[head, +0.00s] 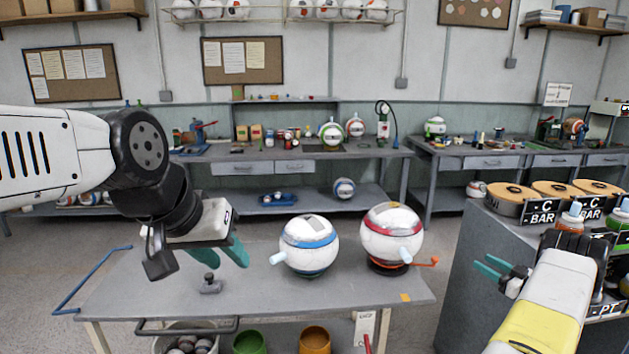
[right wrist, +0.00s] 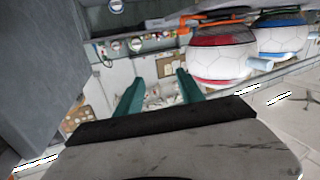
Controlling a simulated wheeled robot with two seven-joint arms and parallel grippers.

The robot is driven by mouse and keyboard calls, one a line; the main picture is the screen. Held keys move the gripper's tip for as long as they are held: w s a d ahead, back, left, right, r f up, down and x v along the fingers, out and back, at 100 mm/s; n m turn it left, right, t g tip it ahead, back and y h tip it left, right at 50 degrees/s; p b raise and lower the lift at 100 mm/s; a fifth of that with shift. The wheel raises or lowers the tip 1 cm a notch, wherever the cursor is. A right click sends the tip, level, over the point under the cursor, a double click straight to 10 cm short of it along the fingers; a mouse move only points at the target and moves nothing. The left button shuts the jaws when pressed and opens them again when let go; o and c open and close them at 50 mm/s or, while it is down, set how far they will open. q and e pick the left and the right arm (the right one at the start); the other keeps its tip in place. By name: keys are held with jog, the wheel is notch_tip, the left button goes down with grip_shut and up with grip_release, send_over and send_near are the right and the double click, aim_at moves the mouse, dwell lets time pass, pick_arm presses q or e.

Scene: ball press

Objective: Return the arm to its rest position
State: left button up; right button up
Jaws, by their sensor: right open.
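My left gripper (head: 222,257) hangs over the left part of the grey table (head: 130,295). Its two teal fingers are apart, with nothing seen between them. My right gripper (head: 490,267) is at the right, in the gap between the table and the grey counter. Its teal fingers are open and empty; the right wrist view also shows them apart (right wrist: 157,85). A white ball with a blue band (head: 309,243) and a white ball with a red band (head: 391,234) stand on the table, clear of both grippers. Both balls also show upper right in the right wrist view.
The grey counter (head: 463,262) at right carries round wooden lids (head: 511,192) and small bottles. An orange handle (head: 427,262) juts beside the red-banded ball. A blue rail (head: 92,279) edges the table's left.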

jog(key=w+a+r+m+t+h, duration=0.15)
jog(key=w+r+h, duration=0.3)
jog(key=r, duration=0.65)
jog(key=w+r+m+g+h, duration=0.1)
jog(key=w+r+m+h, duration=0.3)
jog(key=r, duration=0.7)
jog(key=s+a+r+g+h, duration=0.2)
jog(key=s+a+r, duration=0.2)
jog(key=a+r, duration=0.65)
jog(key=s+a+r+m+g+y, duration=0.1)
jog(key=s+a+r+m+g, duration=0.2)
jog(key=s+a, duration=1.1)
jog(key=s+a+f+n+g+y, duration=0.1)
jog(key=s+a+f+g+y, duration=0.1)
jog(key=s+a, duration=0.5)
jog(key=s+a+f+n+g+y, duration=0.2)
jog(key=s+a, duration=0.6)
jog(key=s, duration=1)
notch_tip(320, 180, down, 2)
jog(key=shift+s+f+g, duration=0.15)
jog(key=shift+s+g, duration=0.25)
jog(key=shift+g, duration=0.25)
